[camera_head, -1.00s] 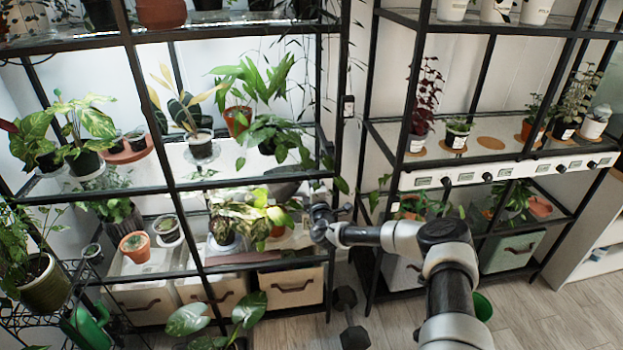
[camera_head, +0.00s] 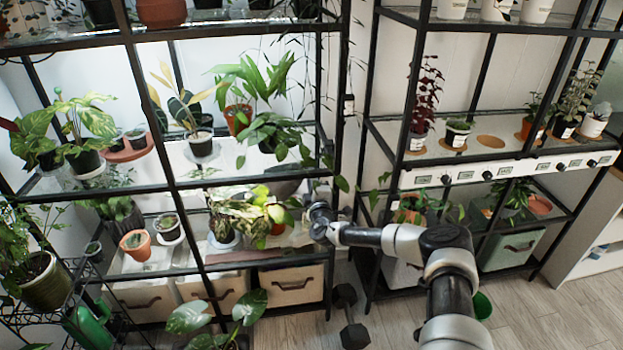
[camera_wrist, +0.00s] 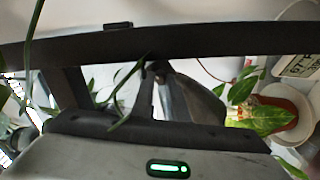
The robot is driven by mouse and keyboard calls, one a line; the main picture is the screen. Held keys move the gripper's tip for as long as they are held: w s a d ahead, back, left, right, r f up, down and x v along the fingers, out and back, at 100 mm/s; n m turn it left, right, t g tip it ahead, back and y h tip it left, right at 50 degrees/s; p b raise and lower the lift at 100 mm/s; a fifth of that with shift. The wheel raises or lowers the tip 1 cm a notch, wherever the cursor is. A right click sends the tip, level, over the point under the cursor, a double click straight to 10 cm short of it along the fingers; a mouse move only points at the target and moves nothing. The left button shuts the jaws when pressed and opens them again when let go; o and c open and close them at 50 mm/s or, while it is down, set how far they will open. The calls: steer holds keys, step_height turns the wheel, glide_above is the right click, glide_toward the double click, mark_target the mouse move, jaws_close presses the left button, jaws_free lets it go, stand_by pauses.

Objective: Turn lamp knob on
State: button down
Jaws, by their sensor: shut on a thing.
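My gripper (camera_head: 320,217) is at the right front post of the left shelf unit, at the height of its lower shelf. In the wrist view, its dark fingers (camera_wrist: 157,72) are closed together just under a black shelf bar (camera_wrist: 220,38). They are shut on a small dark thing at the bar, which looks like a knob but is mostly hidden. Several black knobs with labels sit on a white strip (camera_head: 525,168) of the right shelf unit, away from my gripper. I cannot read which one is for a lamp.
Leafy plants (camera_head: 245,212) stand on the lower left shelf, close to my gripper. A potted plant (camera_wrist: 275,115) is right of the fingers in the wrist view. Fabric bins (camera_head: 291,285) are below. A dumbbell (camera_head: 348,318) lies on the floor between the units.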

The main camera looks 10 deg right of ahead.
steer(key=c, duration=1.7)
jaws_free()
steer(key=shift+a, duration=0.1)
steer(key=shift+c, duration=0.2)
steer(key=s+p, duration=0.3)
steer(key=s, duration=1.4)
steer(key=shift+s+f, duration=0.25)
